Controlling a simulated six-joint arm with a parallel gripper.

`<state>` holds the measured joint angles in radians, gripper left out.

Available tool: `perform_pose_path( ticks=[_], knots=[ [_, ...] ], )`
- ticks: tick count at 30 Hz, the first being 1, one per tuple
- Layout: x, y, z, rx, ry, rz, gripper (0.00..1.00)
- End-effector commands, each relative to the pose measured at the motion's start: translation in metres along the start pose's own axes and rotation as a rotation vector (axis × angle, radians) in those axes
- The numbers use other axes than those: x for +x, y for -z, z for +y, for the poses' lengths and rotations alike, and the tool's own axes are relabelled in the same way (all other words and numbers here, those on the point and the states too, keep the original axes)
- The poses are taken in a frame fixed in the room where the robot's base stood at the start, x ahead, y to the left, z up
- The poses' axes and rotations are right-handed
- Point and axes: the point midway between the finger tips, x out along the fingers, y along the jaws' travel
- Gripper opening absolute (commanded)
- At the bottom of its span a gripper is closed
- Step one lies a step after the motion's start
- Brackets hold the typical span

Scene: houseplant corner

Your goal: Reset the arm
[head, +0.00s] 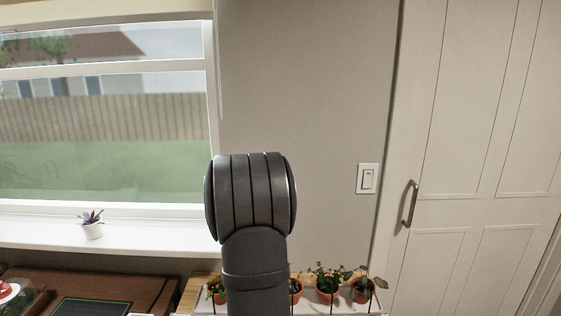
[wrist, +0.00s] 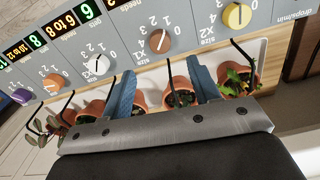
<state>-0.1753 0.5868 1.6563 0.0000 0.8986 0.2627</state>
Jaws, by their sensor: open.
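In the wrist view my gripper (wrist: 160,68) has its two blue fingers spread wide, with nothing pinched between them. It hangs over a row of small terracotta pots with plants. One pot (wrist: 178,92) shows between the fingers, and another pot (wrist: 235,75) is to their right. The gap between the fingers and the pots cannot be judged. In the head view my arm rises in the middle, and my gripper does not show there. My arm hides part of the pot row, where one pot (head: 327,291) stands to its right.
A grey panel with dials, such as a yellow knob (wrist: 237,16), and lit digits runs along the pots. The pots stand on a white tray (head: 345,308). A succulent (head: 92,224) is on the windowsill (head: 40,236). A door (head: 470,150) and a light switch (head: 367,178) are at right.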

Motion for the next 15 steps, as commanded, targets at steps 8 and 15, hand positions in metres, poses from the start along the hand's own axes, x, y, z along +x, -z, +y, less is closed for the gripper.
perform_pose_path(
  ticks=[8, 15],
  knots=[
    [0.057, -0.001, 0.000, 0.000, -0.001, -0.004, 0.56],
    [0.089, 0.000, 0.000, -0.045, 0.000, 0.000, 0.56]
  ],
)
